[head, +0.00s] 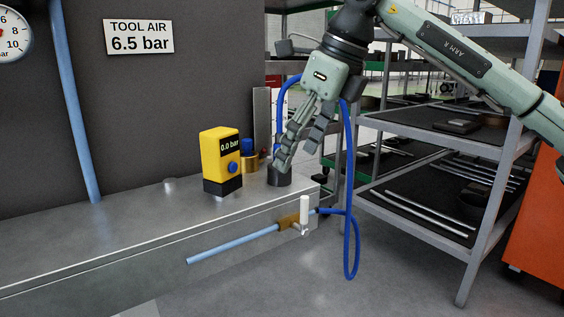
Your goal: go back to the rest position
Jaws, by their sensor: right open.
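My right gripper (297,157) is at the end of the arm that comes in from the upper right. It is open, with its fingers pointing down above the right end of the grey bench (120,235). Nothing shows between its fingers. One fingertip overlaps a dark cylindrical piece (279,178) on the bench in the picture; I cannot tell whether they touch. My left gripper is out of view.
A yellow gauge (220,155) reading 0.0 bar stands on the bench, beside a brass fitting with a blue top (248,161). A blue hose (350,225) hangs behind the gripper to a front valve (289,221). A shelf rack (475,215) stands right.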

